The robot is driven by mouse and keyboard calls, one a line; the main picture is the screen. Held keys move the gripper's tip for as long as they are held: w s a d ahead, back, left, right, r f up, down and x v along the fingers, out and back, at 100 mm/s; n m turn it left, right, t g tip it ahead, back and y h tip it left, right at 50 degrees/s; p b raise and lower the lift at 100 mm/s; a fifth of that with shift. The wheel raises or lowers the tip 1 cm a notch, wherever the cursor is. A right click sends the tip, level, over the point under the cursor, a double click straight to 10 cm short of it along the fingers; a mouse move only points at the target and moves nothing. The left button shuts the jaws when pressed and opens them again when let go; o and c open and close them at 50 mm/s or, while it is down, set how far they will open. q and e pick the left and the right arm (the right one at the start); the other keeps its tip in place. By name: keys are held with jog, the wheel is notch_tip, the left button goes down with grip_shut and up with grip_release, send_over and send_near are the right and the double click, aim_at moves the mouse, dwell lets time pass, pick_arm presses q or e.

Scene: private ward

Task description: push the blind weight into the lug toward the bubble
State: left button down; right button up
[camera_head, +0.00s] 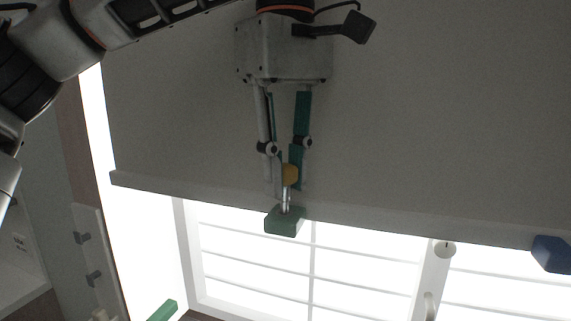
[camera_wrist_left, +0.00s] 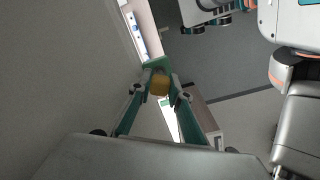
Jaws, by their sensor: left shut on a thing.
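The grey blind fills the upper head view, and its weight bar (camera_head: 350,219) runs along its lower edge. My left gripper (camera_head: 289,180), pointing down in front of the blind, is shut on a yellow knob (camera_head: 290,173). A short metal stem runs down from the knob to a green block (camera_head: 285,221), which overlaps the lower bar in the picture; I cannot tell if they touch. In the left wrist view the knob (camera_wrist_left: 160,84) sits between the fingertips, with the green block (camera_wrist_left: 157,64) beyond. I cannot make out the lug or the bubble for certain. My right gripper is not seen.
A bright window with white bars (camera_head: 313,270) lies below the blind. Another green block (camera_head: 164,310) is at lower left.

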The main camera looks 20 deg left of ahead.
pick_arm(q)
jog(key=shift+f, duration=0.15)
jog(key=shift+f, duration=0.25)
jog(key=shift+f, duration=0.35)
jog(key=shift+f+b, duration=0.25)
jog(key=shift+b, duration=0.05)
jog(key=c, duration=1.8)
grip_release()
jog(key=shift+r, duration=0.1)
